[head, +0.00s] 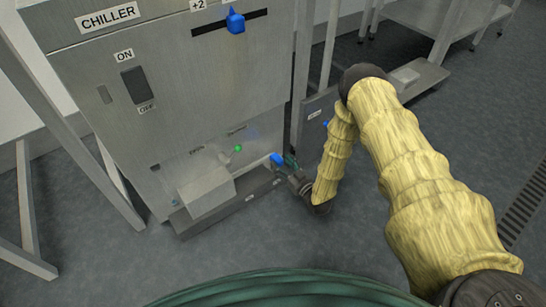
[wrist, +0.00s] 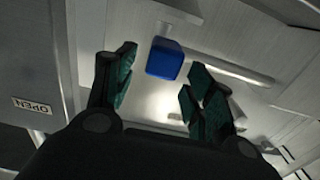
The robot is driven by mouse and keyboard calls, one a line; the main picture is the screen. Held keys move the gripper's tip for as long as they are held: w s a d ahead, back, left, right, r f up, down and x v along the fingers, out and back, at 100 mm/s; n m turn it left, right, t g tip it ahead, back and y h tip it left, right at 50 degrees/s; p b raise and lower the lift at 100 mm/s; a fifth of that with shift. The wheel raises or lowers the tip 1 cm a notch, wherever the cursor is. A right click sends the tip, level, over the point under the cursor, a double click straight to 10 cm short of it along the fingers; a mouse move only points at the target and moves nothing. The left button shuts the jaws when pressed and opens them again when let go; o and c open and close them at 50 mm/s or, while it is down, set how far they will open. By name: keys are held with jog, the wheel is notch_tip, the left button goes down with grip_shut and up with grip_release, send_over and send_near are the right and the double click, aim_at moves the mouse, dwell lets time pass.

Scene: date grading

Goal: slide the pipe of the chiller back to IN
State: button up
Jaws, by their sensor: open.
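The chiller (head: 75,75) is a grey steel cabinet on the left in the head view. Low on its front, a blue end piece (head: 277,160) sits beside my gripper (head: 288,168); I take it to be the pipe's grip. In the wrist view the blue piece (wrist: 164,58) lies between and just beyond the fingertips of my gripper (wrist: 161,78). The fingers are apart, with no clear contact on it. A pale rod (wrist: 228,70) runs to the right behind it. The small labels by the pipe are too blurred to read.
Above are an ON/OFF rocker switch (head: 134,85) and a blue slider knob (head: 236,22) near +2. A box-like metal part (head: 205,190) and a green knob (head: 238,148) are left of my gripper. An OPEN label (wrist: 32,106) shows in the wrist view. Steel frames stand either side.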

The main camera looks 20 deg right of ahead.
jog(key=b+x, duration=0.2)
jog(key=x, duration=0.4)
jog(key=shift+w, duration=0.25)
jog(key=shift+a, duration=0.15)
grip_shut()
